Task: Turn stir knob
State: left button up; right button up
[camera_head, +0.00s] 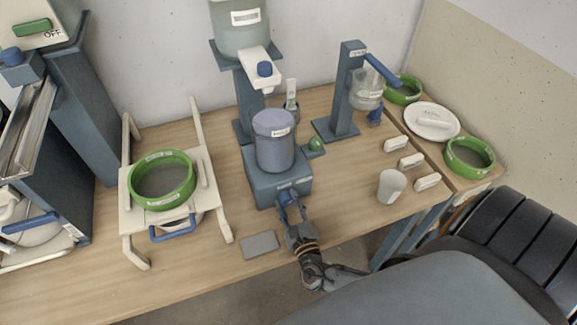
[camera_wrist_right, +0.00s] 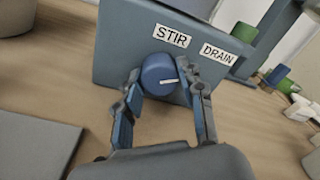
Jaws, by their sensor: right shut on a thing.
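The stir knob (camera_wrist_right: 158,74) is a round blue knob with a white pointer mark, on the front face of a blue-grey stand. A STIR label (camera_wrist_right: 171,36) sits just above it. My right gripper (camera_wrist_right: 160,90) has its two fingers on either side of the knob and is shut on it. In the head view my right gripper (camera_head: 290,205) reaches the front of the stand (camera_head: 262,186), and the knob is mostly hidden by the fingers. A grey-blue bucket (camera_head: 274,145) stands on top of the stand. My left gripper is not in view.
A DRAIN label (camera_wrist_right: 217,54) is right of the STIR label. A grey slab (camera_head: 260,245) lies left of my right gripper. A white cup (camera_head: 391,186) and several small labelled blocks (camera_head: 411,160) stand to the right. A green-rimmed sieve (camera_head: 162,180) rests on a white frame at left.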

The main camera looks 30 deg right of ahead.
jog(key=m+b, duration=0.2)
jog(key=m, duration=0.1)
jog(key=m+b, duration=0.2)
jog(key=m, duration=0.1)
jog(key=shift+f+m+b, duration=0.2)
jog(key=shift+m+b, duration=0.1)
jog(key=shift+b, duration=0.1)
jog(key=m+b, duration=0.4)
jog(key=m, duration=0.1)
jog(key=m+b, duration=0.6)
jog(key=shift+y, duration=0.3)
jog(key=m+b, duration=0.2)
jog(key=m, duration=0.1)
jog(key=shift+r, duration=0.1)
jog(key=shift+r+m+b, duration=0.1)
jog(key=shift+m+b, duration=0.65)
jog(key=shift+m, duration=0.35)
jog(key=o, duration=1.2)
jog(key=v, duration=1.2)
jog(key=shift+r, duration=0.15)
